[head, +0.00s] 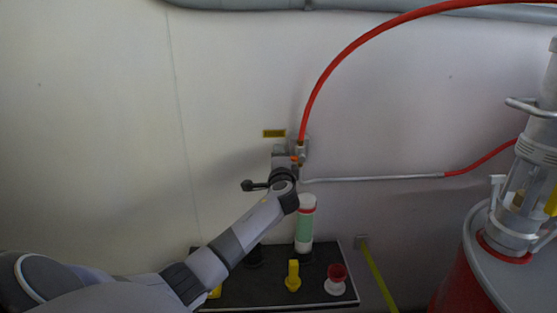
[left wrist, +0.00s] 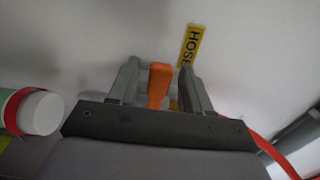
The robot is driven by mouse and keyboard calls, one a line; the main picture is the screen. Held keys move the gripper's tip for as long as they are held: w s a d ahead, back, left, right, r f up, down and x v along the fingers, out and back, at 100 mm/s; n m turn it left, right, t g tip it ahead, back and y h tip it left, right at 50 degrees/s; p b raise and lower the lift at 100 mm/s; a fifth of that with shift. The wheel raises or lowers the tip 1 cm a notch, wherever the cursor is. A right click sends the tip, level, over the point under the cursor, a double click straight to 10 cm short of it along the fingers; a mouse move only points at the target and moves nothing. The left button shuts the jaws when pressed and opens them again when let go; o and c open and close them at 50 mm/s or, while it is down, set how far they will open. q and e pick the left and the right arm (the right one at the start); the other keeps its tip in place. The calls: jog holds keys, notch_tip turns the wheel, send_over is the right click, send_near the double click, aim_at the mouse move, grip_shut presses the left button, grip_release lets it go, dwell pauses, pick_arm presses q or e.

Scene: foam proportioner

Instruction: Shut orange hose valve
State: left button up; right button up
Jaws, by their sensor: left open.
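The orange valve handle (left wrist: 160,84) shows upright between the two fingers of my left gripper (left wrist: 160,72) in the left wrist view. The fingers are open, with a visible gap on both sides of the handle. In the head view, my left gripper (head: 285,158) is at the wall by the hose valve, and only a small orange bit of the handle (head: 297,159) shows. The gripper and wrist hide most of the valve body. My right gripper is not in view.
A yellow label (head: 273,133) reading HOSE is on the wall. A grey pipe (head: 375,178) runs right from the valve. Below stand a green-and-white cylinder (head: 305,225), a black shelf (head: 225,292) with small yellow and red items, and a red drum (head: 450,280) at right.

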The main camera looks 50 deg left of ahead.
pick_arm(q)
jog(key=v, duration=0.7)
dwell(0.6)
